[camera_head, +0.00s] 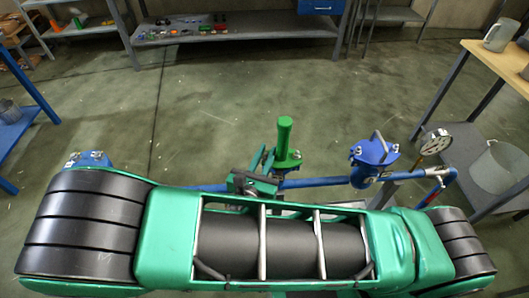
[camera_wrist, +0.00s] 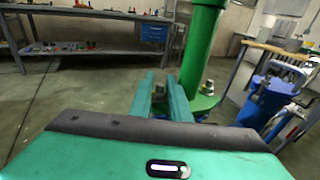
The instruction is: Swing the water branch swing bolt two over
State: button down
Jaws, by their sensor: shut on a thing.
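My gripper (camera_head: 264,158) is beside the green upright fitting (camera_head: 284,138) on the blue pipe. In the wrist view, my two teal fingers (camera_wrist: 161,82) are close together, left of the green post (camera_wrist: 200,45). They are shut on a small grey bolt (camera_wrist: 159,93), which shows between them. This looks like a swing bolt at the edge of the green flange; its lower end is hidden. Another bolt with a nut (camera_wrist: 208,87) stands on the flange to the right of my fingers, apart from them.
The blue pipe (camera_head: 330,182) runs right to a blue flanged fitting (camera_head: 373,152) and a pressure gauge (camera_head: 436,141). A table (camera_head: 500,65) stands at the right, with a bucket (camera_head: 498,168) below it. A shelf (camera_head: 235,32) with small parts is at the back. The middle floor is clear.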

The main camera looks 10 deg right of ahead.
jog(key=c, duration=1.9)
grip_release()
